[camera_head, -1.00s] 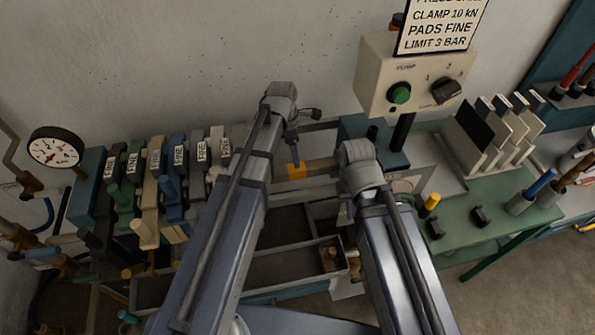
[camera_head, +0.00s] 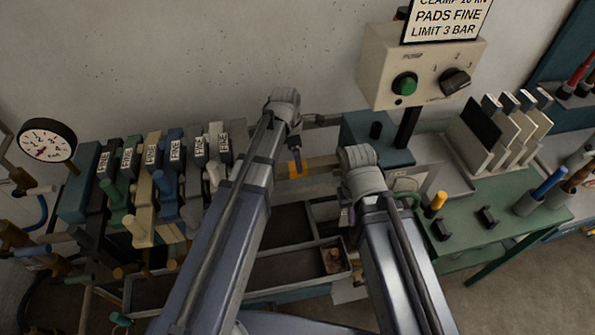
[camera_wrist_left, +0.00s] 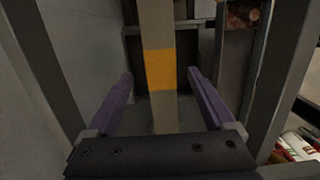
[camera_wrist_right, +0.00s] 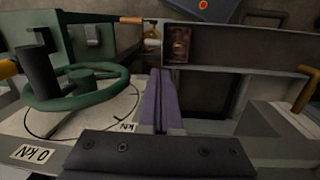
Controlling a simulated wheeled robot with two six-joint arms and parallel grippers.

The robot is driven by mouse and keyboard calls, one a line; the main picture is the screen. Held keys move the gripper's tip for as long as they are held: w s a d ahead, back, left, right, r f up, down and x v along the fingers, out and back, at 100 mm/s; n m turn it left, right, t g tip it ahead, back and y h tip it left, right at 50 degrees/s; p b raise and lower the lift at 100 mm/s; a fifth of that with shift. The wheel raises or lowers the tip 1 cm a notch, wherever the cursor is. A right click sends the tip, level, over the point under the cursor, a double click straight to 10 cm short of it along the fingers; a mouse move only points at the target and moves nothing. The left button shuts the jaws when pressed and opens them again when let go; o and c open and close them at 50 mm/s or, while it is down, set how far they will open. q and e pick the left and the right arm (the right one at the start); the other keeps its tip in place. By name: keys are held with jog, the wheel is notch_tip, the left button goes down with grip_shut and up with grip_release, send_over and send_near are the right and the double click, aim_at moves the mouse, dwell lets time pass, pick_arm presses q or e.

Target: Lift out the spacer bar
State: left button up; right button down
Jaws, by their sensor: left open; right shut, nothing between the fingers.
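The spacer bar is a beige bar (camera_head: 322,162) with an orange-yellow band, in the middle of the head view, behind my arms. In the left wrist view the bar (camera_wrist_left: 158,22) runs from the top down between my left gripper's purple fingers. My left gripper (camera_wrist_left: 160,76) is open, one finger on each side of the banded part, with gaps showing. In the head view its arm hides most of it. My right gripper (camera_wrist_right: 160,72) is shut and empty, beside a green handwheel (camera_wrist_right: 78,88) in the right wrist view. Whether the left fingers are level with the bar is unclear.
Several labelled blocks with handles (camera_head: 175,160) stand left, near a pressure gauge (camera_head: 47,140). A control box (camera_head: 425,72) with a green button stands behind right. A tray (camera_head: 265,275) lies below the bar. A green bench (camera_head: 500,225) is at right.

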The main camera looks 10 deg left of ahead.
pick_arm(q)
jog(key=f+b, duration=0.3)
jog(key=f, duration=0.1)
jog(key=shift+d+f, duration=0.15)
jog(key=shift+d, duration=0.05)
grip_shut()
dwell(0.5)
dwell(0.3)
